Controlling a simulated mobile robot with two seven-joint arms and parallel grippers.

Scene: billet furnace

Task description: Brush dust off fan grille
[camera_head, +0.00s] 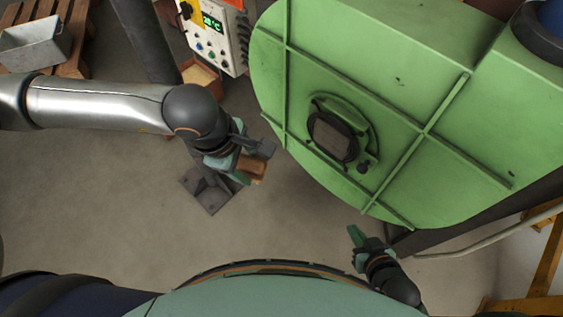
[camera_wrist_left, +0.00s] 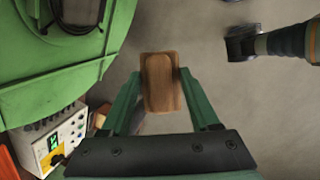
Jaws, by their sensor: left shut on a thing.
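My left gripper (camera_head: 250,160) is shut on a brown wooden block-like brush (camera_head: 252,171), held in the air above the floor, left of the green furnace. In the left wrist view the brush (camera_wrist_left: 160,84) sits between the two green fingers; its bristles are not visible. A dark ribbed part (camera_head: 244,42) is on the side of the white control box, away from the brush; I cannot tell surely whether it is the fan grille. It also shows in the left wrist view (camera_wrist_left: 60,117). My right gripper (camera_head: 361,240) is low at the furnace's front; its opening is unclear.
The green furnace body (camera_head: 390,60) with a round port (camera_head: 333,136) fills the right. The control box (camera_head: 212,35) with a lit display stands at the back. A metal bin (camera_head: 35,43) sits on a pallet.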

